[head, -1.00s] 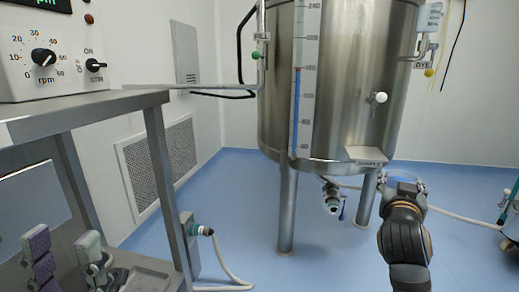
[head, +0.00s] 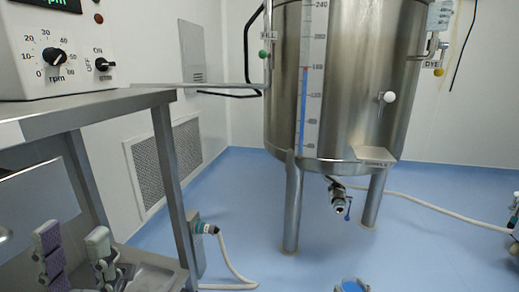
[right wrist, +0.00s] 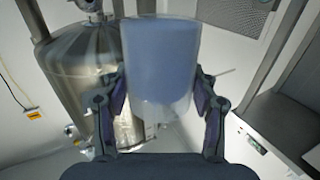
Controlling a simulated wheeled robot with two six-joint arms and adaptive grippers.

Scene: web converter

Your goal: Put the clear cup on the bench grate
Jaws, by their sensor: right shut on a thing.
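The clear cup (right wrist: 158,65) shows in the right wrist view, with blue contents filling most of it and a clear band at the lower picture edge of the cup. My right gripper (right wrist: 158,100) is shut on its sides, one finger on each. My left gripper (head: 76,255) is at the lower left of the head view, fingers apart and empty, low beside the bench. The metal bench (head: 85,108) stands at the left. I cannot make out a grate on it.
A control box (head: 55,55) with knobs sits on the bench. A large steel tank (head: 345,90) on legs stands at centre right, with a drain valve (head: 339,198) below. Hoses lie on the blue floor. The floor between bench and tank is largely clear.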

